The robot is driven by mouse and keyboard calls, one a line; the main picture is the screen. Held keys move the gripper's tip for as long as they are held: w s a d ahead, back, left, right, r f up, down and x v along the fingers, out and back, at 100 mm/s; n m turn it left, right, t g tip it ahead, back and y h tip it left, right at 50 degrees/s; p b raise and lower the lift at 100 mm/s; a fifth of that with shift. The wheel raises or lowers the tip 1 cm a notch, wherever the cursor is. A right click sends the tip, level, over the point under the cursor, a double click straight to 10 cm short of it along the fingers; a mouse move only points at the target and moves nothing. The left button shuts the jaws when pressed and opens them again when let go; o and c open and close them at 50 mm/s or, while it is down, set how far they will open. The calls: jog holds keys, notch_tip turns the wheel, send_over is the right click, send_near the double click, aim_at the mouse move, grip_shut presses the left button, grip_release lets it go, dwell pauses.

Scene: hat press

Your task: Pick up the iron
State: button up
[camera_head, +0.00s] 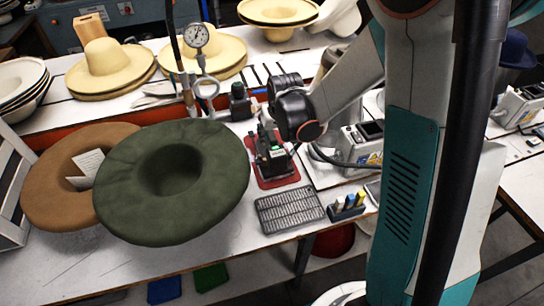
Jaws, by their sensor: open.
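The iron (275,160) is a dark, compact body with a pale label and a small green spot. It rests on a red pad (268,184) near the middle of the table. My arm comes in from the upper right, and its black wrist is just above and to the right of the iron. My gripper (267,138) is open, close over the iron's upper end. Dark parts overlap there, so the fingertips are hard to make out, and I cannot tell whether they touch the iron. Part of the iron is hidden.
A large green hat (171,182) and a brown hat (75,178) are left of the iron. A grey grid rack (289,209) and a small tool holder (346,207) lie in front. A pressure gauge (197,37) on a stand and a grey box (358,147) are nearby.

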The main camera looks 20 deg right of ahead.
jog(key=shift+x, duration=1.15)
grip_shut()
jog(key=shift+r, duration=0.1)
